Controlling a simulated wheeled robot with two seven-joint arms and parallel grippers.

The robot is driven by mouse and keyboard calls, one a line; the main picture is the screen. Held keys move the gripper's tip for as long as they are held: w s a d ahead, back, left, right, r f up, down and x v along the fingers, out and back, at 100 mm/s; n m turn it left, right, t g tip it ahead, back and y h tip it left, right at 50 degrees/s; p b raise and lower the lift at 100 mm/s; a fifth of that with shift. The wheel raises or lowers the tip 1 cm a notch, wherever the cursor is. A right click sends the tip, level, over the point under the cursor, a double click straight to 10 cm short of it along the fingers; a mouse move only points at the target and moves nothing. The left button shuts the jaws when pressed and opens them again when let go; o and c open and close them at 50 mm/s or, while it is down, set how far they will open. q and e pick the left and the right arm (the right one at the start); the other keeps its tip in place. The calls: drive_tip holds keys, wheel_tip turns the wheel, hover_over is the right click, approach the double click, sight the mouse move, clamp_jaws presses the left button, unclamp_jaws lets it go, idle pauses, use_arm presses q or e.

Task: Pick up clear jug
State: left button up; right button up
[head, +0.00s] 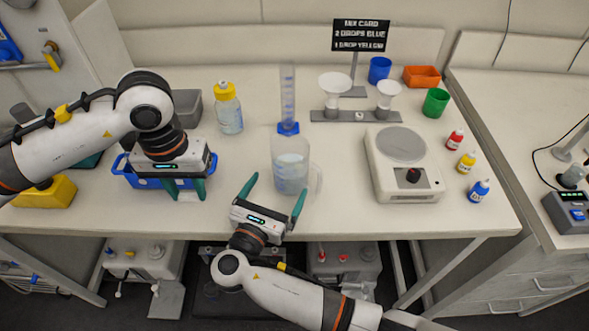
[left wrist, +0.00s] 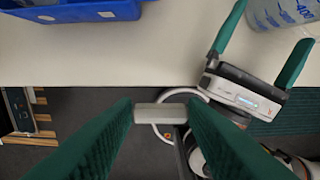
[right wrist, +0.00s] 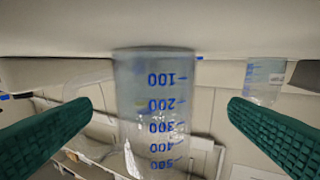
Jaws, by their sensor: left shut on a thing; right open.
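The clear jug (head: 290,160), with a blue scale and a handle on its right, stands upright on the bench. It also shows at the top right of the left wrist view (left wrist: 280,12). In the right wrist view the jug (right wrist: 153,110) appears upside down between the fingers, with space on both sides. My right gripper (head: 279,184) is open at the bench's front edge, just in front of the jug. My left gripper (head: 186,194) is shut on a small pale grey block (left wrist: 160,112), near the front edge. Most of the block is hidden by the fingers.
A graduated cylinder (head: 288,95) on a blue base stands behind the jug. A yellow-capped bottle (head: 229,110) is behind left, and a scale (head: 404,178) is to the right. A blue tray (head: 127,178) is beside my left gripper. The bench between my grippers is clear.

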sight(297, 157)
drive_tip(key=x, duration=0.5)
drive_tip(key=shift+d+r, duration=0.2)
drive_tip(key=shift+d, duration=0.15)
drive_tip(key=shift+w+d+f, duration=0.1)
drive_tip(key=shift+w+d, duration=0.05)
drive_tip(key=shift+w, duration=0.3)
drive_tip(key=shift+s, duration=0.1)
drive_tip(key=c, duration=1.3)
